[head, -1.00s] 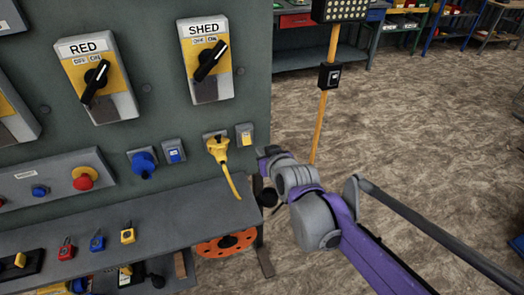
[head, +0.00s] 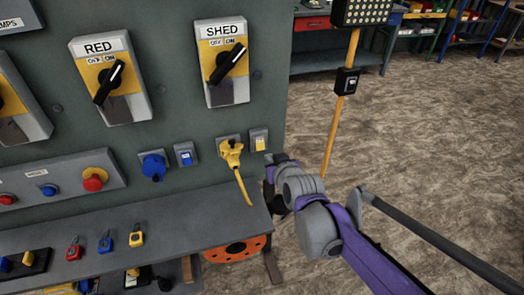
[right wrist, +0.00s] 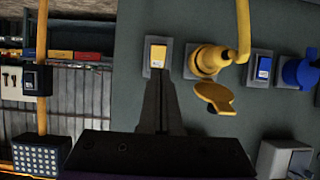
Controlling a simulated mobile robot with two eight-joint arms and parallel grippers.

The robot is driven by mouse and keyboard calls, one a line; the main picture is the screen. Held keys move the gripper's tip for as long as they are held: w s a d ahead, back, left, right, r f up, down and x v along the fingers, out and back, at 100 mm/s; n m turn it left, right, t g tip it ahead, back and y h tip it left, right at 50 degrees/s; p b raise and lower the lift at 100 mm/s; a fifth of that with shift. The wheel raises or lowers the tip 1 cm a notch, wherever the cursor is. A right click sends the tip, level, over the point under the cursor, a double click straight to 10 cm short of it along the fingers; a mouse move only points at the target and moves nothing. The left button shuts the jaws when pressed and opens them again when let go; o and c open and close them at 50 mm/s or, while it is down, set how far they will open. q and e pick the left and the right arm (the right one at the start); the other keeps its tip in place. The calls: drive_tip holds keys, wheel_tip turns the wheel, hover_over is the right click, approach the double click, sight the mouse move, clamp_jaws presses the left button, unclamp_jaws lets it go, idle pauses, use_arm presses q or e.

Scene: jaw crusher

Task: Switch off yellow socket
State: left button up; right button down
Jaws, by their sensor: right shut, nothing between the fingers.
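The yellow socket (head: 231,152) is on the grey-green panel with a yellow plug and cable hanging from it. It also shows in the right wrist view (right wrist: 208,60), where the picture is turned over. Beside it is a small switch with a yellow rocker (head: 260,143), also in the right wrist view (right wrist: 158,54). My right gripper (head: 270,160) is shut and empty, just right of and below this switch in the head view. In the right wrist view its fingertips (right wrist: 159,73) overlap the switch plate's lower edge; I cannot tell whether they touch. My left gripper is out of view.
A blue socket (head: 153,166) and blue switch (head: 186,155) sit to the left. RED (head: 111,82) and SHED (head: 222,65) rotary switches are above. A grey shelf (head: 190,222) juts out below. A yellow post (head: 341,110) stands right; the floor there is open.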

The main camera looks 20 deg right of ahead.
sight(260, 147)
drive_tip(key=x, duration=0.9)
drive_tip(key=shift+w+f+b, duration=0.15)
drive_tip(key=shift+w+b, duration=0.2)
drive_tip(key=shift+w+f, duration=0.1)
drive_tip(key=shift+f, duration=0.05)
drive_tip(key=shift+w+r+p, duration=0.1)
drive_tip(key=shift+r+p, duration=0.45)
drive_tip(key=shift+r, duration=0.25)
